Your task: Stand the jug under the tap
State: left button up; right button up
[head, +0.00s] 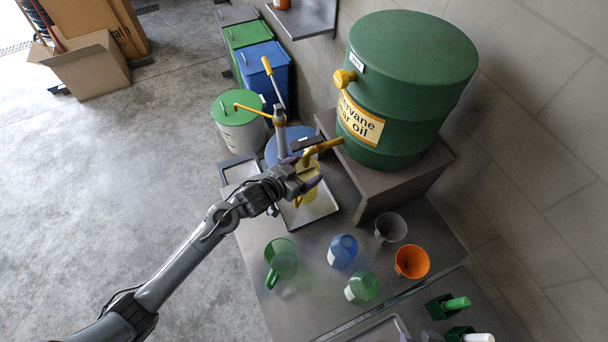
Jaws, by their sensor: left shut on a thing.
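My left gripper (299,169) reaches in from the lower left and is shut on a yellow jug (311,183), partly hidden behind the gripper. The jug looks upright, over or in a pale shallow tray (322,209); I cannot tell whether its base touches the tray. The yellow tap (328,146) sticks out from the lower side of a big green gear oil drum (390,138), just above and behind the jug. Whether its spout is right over the jug's mouth is hard to tell. My right gripper is not in view.
A green jug (281,262), a blue vessel (342,251), a small green vessel (363,287), a grey funnel (391,227) and an orange funnel (411,262) stand on the bench (245,237). A pump with yellow handle (279,115) rises behind the gripper. Bins (264,75) stand beyond.

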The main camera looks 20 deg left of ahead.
aim_at(313, 171)
pick_arm(q)
jog(key=shift+w+f, duration=0.15)
jog(key=shift+w, duration=0.05)
notch_tip(313, 171, down, 3)
jog(key=shift+r, duration=0.15)
jog(key=shift+f, duration=0.4)
jog(key=o, duration=1.1)
jog(key=shift+o, duration=0.2)
